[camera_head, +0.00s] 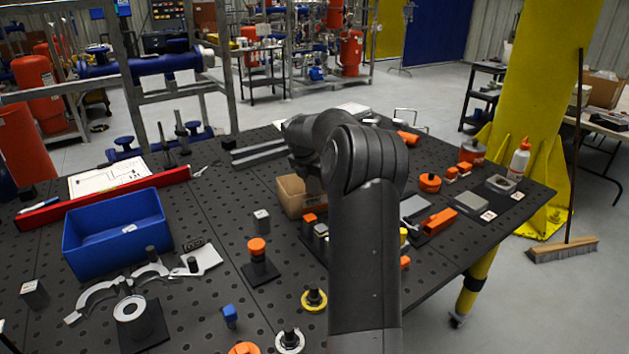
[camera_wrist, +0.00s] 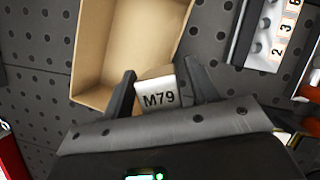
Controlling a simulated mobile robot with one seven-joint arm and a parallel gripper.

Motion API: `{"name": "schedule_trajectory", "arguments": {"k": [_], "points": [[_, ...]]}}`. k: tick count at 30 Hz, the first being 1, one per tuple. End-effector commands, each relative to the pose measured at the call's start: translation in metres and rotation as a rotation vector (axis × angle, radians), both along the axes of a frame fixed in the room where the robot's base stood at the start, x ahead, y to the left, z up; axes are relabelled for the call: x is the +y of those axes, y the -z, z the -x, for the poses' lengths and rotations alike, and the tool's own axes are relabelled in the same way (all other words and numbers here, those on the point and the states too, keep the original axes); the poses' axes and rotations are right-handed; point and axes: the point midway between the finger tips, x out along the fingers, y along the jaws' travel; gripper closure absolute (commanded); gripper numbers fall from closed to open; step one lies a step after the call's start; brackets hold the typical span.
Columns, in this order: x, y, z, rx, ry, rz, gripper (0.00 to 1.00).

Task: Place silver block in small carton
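A silver block marked M79 (camera_wrist: 158,94) sits between the two fingers of my gripper (camera_wrist: 160,82) in the wrist view, with a finger close against each side. The small open carton (camera_wrist: 90,45) lies just ahead of the fingers in the wrist view, and its inside looks empty where it shows. In the head view the carton (camera_head: 290,199) stands on the black perforated table, partly hidden by my arm. My gripper and the held block are hidden behind my arm in the head view.
Another small grey block (camera_head: 262,222) stands left of the carton, and one more (camera_head: 35,294) at the far left. A blue bin (camera_head: 118,240) and an orange-topped post (camera_head: 258,262) stand nearby. Small orange and grey parts crowd the carton's right front.

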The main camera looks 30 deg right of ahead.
Motion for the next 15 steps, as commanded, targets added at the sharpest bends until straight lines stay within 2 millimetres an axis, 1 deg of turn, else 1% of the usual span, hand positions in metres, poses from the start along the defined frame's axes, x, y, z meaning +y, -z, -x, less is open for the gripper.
{"name": "schedule_trajectory", "arguments": {"k": [8, 11, 14, 15], "points": [[0.0, -0.002, 0.0, 0.0, 0.0, 0.0, 0.46], [0.003, -0.011, 0.001, -0.001, 0.0, 0.001, 0.46], [0.009, -0.026, 0.003, -0.002, -0.001, 0.001, 0.46], [0.012, -0.034, 0.004, -0.002, -0.001, 0.001, 0.46]]}}
